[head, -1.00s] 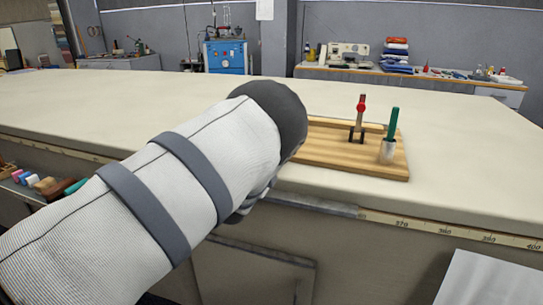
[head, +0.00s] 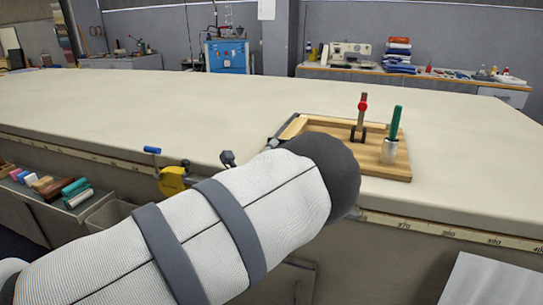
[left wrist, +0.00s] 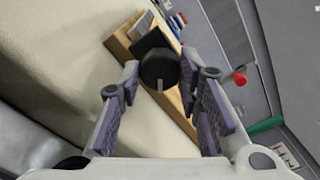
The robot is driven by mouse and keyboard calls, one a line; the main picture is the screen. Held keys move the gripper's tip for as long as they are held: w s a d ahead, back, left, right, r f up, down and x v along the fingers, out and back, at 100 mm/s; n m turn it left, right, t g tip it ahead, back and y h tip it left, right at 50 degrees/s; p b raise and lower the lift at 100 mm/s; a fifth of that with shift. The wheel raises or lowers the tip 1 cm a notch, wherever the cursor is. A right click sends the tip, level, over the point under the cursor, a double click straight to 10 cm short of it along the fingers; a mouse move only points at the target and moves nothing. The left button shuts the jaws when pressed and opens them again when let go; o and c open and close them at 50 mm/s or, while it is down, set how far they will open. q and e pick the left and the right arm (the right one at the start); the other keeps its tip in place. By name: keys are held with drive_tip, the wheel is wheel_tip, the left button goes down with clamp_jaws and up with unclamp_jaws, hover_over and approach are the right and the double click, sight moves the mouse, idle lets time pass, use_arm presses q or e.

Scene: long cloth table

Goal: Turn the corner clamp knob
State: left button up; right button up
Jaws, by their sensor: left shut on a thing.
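In the left wrist view a round black knob (left wrist: 159,69) with a pale line on its face sits between the fingers of my left gripper (left wrist: 162,85), which is shut on it. Behind the knob a dark clamp body (left wrist: 150,42) sits at the corner of a wooden frame (left wrist: 120,42). In the head view my left arm hides the gripper and the knob. The wooden frame's corner (head: 292,127) shows just beyond the arm. My right gripper is in neither view.
A wooden board (head: 395,172) holds a red-knobbed upright clamp (head: 362,108) and a green-handled tool (head: 395,122). A yellow tool (head: 172,180) and a blue-ended handle (head: 152,150) are at the table's front edge. The cloth table (head: 110,100) is clear behind.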

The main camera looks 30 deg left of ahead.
use_arm(q)
drive_tip(key=shift+a+r+m, duration=0.1)
drive_tip(key=shift+r+m, duration=0.1)
drive_tip(key=shift+m, duration=0.1)
idle(0.4)
drive_tip(key=o, duration=1.2)
drive_tip(key=shift+s+f, duration=0.1)
drive_tip(key=v, duration=1.2)
